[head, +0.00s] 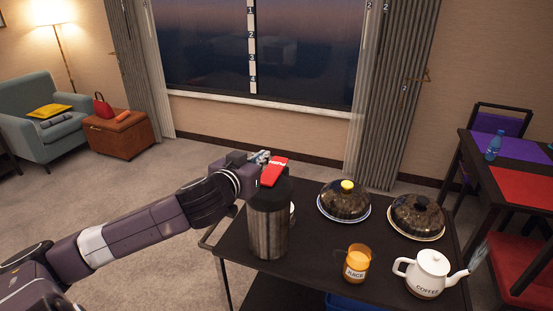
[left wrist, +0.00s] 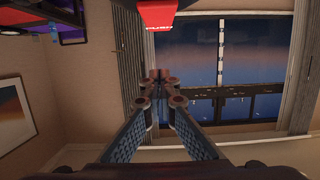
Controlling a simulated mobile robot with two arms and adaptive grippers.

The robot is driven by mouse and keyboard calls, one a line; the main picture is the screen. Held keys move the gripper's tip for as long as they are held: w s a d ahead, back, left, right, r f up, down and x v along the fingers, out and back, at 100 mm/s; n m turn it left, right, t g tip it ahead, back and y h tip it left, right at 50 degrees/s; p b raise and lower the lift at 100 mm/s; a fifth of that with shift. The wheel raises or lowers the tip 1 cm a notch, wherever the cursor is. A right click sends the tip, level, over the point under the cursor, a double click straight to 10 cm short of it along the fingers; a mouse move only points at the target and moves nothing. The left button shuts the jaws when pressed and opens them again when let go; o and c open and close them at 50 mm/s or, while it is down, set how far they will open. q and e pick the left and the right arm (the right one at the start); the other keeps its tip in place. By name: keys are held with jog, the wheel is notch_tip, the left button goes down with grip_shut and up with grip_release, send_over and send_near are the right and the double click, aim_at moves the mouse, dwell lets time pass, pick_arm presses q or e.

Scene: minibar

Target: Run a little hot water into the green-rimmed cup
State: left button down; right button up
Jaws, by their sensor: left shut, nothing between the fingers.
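A tall dark metallic hot-water dispenser (head: 268,228) stands upright at the left end of the black trolley top. Its red lever (head: 272,172) is on top and also shows at the top edge of the left wrist view (left wrist: 155,14). My left gripper (head: 262,157) is beside the lever at the dispenser's top, shut and empty. In the left wrist view its fingertips (left wrist: 160,76) are together; whether they touch the lever is unclear. My right gripper is not in view.
The trolley (head: 310,245) also holds two domed dishes (head: 344,200) (head: 416,216), an orange juice mug (head: 356,263) and a white coffee pot (head: 428,274). A dining table (head: 500,187) with a blue bottle (head: 494,146) stands at right. Carpet is clear at left.

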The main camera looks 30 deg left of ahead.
aim_at(276, 166)
pick_arm(q)
jog(key=shift+w+a+f, duration=0.15)
jog(key=shift+w, duration=0.4)
jog(key=p+x, duration=0.2)
jog(key=x, duration=0.3)
jog(key=shift+w+a, duration=0.1)
jog(key=shift+w, duration=0.15)
jog(key=p+x, duration=0.1)
jog(key=x, duration=0.3)
notch_tip(276, 166, down, 3)
jog(key=shift+s+r+p, duration=0.1)
jog(key=shift+p, duration=0.35)
jog(key=shift+f, duration=0.75)
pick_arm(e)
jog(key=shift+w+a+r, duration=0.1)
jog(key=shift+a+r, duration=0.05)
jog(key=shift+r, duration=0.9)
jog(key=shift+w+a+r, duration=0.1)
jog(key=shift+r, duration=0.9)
